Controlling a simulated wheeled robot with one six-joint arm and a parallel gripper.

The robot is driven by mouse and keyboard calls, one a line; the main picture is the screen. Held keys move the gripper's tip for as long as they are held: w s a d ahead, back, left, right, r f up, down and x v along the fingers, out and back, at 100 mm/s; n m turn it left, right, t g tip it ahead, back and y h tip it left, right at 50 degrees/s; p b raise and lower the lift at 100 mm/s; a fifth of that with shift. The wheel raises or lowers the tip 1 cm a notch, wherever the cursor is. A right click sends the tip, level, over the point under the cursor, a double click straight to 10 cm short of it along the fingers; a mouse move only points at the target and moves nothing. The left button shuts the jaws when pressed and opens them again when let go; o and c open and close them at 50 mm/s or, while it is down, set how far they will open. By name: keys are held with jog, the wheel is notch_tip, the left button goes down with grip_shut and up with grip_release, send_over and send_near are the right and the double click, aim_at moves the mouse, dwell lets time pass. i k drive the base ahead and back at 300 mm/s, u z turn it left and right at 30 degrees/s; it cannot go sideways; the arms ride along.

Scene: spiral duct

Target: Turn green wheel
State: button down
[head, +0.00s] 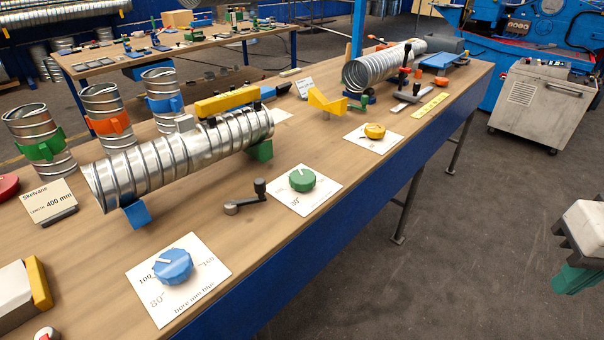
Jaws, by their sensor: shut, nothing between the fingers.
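The green wheel (302,179) is a round, ridged knob with a pale pointer mark on top. It sits on a white card (316,200) with faint printed marks, near the front edge of the workbench (225,245). My gripper (575,281) shows at the right edge of the head view, with a white and dark body and teal fingers. It is shut and empty, over the floor, well to the right of the green wheel and apart from it. Part of it is cut off by the frame.
A blue knob (173,266) and a yellow knob (375,131) sit on cards either side of the green wheel. A grey crank handle (246,197) lies just left of it. A spiral duct (170,163) lies behind.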

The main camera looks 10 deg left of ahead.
aim_at(303, 179)
jog(key=k, duration=0.45)
jog(key=u, duration=0.7)
jog(key=i, duration=0.75)
